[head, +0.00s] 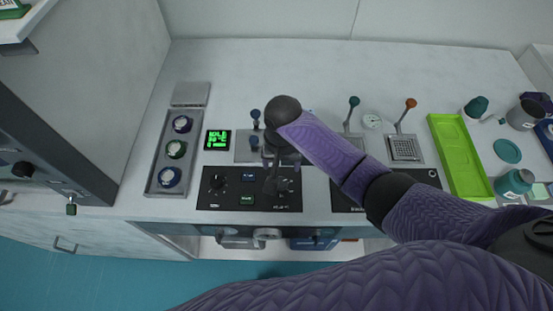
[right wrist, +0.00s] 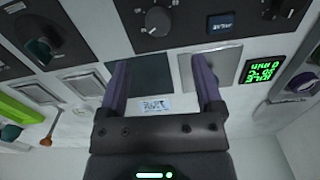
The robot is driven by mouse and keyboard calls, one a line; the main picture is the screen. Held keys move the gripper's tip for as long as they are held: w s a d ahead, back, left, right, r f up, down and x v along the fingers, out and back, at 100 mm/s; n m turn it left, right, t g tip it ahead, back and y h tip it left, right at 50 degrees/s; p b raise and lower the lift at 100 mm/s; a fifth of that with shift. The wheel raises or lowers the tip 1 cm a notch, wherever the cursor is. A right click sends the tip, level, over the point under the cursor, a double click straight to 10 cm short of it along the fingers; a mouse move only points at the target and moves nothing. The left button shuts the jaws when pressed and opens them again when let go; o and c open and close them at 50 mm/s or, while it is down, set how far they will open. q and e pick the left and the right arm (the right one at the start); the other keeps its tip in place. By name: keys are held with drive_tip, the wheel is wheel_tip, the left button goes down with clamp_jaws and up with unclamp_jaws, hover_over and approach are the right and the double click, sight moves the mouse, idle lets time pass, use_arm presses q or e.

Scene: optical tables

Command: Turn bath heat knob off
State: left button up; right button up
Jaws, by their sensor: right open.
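A second black knob (right wrist: 157,20) shows in the right wrist view, beyond my fingertips. Labels are too small to tell which knob is the bath heat knob. A lit green display (head: 218,139) stands behind the panel; it also shows in the right wrist view (right wrist: 262,71). My right gripper (head: 278,176) is open and empty over the panel's right part, partly hiding it. It also shows in the right wrist view (right wrist: 160,66). My left gripper is out of view.
A grey tray (head: 153,187) with several round-topped vials is left of the panel. Small levers (head: 255,116) stand behind it. A green tray (head: 447,128) and teal containers (head: 515,183) are at the right. The table's back strip is clear.

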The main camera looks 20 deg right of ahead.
sight(282, 183)
drive_tip(key=f+b, duration=0.3)
drive_tip(key=f, duration=0.5)
drive_tip(key=shift+s+f, duration=0.1)
drive_tip(key=shift+s, duration=0.1)
drive_tip(key=shift+f+b, duration=0.35)
drive_tip(key=shift+b, duration=0.05)
drive_tip(key=shift+c, duration=0.8)
drive_tip(key=c, duration=1)
clamp_jaws()
